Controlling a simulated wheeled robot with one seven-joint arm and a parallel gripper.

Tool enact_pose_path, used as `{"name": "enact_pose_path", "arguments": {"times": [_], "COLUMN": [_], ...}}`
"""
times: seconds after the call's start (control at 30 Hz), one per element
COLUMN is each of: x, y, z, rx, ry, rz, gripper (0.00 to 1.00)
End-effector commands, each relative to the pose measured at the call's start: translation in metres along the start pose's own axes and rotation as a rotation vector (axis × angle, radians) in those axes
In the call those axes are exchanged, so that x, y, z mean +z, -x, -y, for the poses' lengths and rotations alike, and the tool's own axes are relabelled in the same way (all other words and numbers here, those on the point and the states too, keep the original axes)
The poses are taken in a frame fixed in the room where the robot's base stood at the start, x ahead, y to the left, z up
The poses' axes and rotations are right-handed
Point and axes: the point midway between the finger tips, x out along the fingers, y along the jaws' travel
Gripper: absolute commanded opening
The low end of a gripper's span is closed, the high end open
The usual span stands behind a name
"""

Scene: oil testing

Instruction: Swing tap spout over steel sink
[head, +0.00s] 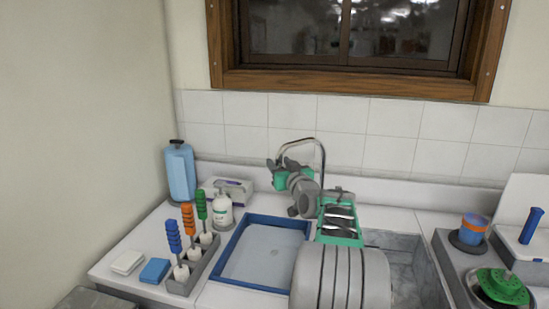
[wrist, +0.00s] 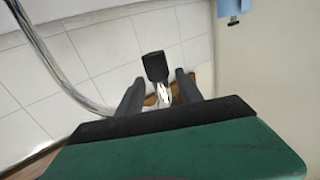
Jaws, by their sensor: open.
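The chrome tap spout (head: 321,150) arches up behind my arm at the back of the counter, and its left end drops toward my gripper (head: 276,165). In the wrist view a chrome pipe (wrist: 58,62) curves down the left side. My gripper (wrist: 158,90) is open, and a black piece with a shiny part (wrist: 156,68) shows between its fingers; I cannot tell whether they touch it. The grey sink (head: 408,268), which looks like the steel one, lies at the right, partly hidden by my arm. A blue-rimmed basin (head: 232,246) lies left of it.
A white pump bottle (head: 223,209), a tissue box (head: 236,188) and a blue jug (head: 181,172) stand at the back left. A rack of brushes (head: 197,268) stands left of the blue-rimmed basin. An orange-and-blue cup (head: 472,229) stands right of the grey sink.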

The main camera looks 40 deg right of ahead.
Motion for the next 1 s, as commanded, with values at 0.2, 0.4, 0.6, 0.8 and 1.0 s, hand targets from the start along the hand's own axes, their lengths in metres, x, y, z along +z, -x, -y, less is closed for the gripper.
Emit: {"name": "enact_pose_path", "arguments": {"times": [0.2,0.4,0.6,0.8,1.0], "x": [-0.001,0.0,0.0,0.0,0.001], "y": [-0.029,-0.031,-0.031,-0.031,-0.031], "z": [0.001,0.001,0.001,0.001,0.001], "rx": [-0.001,0.0,0.0,0.0,0.0], "ry": [0.001,0.001,0.001,0.001,0.0], "rz": [0.002,0.001,0.001,0.002,0.003], "gripper": [0.43,0.43,0.32,0.15,0.0]}}
